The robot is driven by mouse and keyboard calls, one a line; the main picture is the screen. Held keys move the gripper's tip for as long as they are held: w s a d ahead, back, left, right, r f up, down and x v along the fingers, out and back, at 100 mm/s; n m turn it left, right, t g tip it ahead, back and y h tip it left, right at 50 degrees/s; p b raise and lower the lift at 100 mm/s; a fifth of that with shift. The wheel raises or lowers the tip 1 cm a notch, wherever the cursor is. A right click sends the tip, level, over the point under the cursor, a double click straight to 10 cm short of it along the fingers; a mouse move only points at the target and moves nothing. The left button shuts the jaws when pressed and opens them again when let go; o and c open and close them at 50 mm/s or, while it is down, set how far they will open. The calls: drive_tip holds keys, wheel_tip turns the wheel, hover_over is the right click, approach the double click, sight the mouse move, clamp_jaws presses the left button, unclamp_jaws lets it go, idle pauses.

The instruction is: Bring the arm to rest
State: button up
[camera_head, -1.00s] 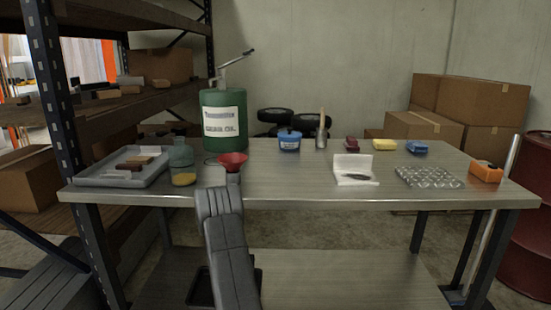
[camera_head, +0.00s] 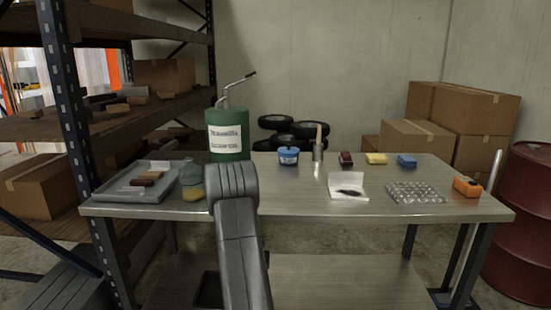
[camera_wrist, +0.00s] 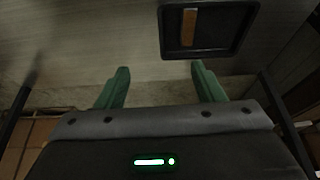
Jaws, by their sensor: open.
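My gripper (camera_wrist: 160,85) shows in the wrist view with its two green fingers spread wide apart. It is open, with nothing between the fingers. Below it in that view are a pale wooden surface and a black tray (camera_wrist: 171,51) holding a brown strip. In the head view my grey arm rises in front of the metal table (camera_head: 300,199), left of the middle. It hides part of the table's front edge. The gripper itself does not show in the head view.
On the table are a grey tray (camera_head: 105,195), a green drum (camera_head: 229,147), a blue tub (camera_head: 289,157), an egg-carton-like clear tray (camera_head: 415,193) and an orange box (camera_head: 467,187). Shelving stands at left, a red barrel (camera_head: 530,220) at right. Cardboard boxes (camera_head: 462,120) are stacked behind.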

drive_tip(key=s+d+r+p, duration=0.2)
drive_tip(key=s+r+p, duration=0.1)
drive_tip(key=r, duration=0.4)
drive_tip(key=shift+s+d+p, duration=0.3)
drive_tip(key=shift+s+p, duration=0.05)
drive_tip(key=shift+s, duration=0.05)
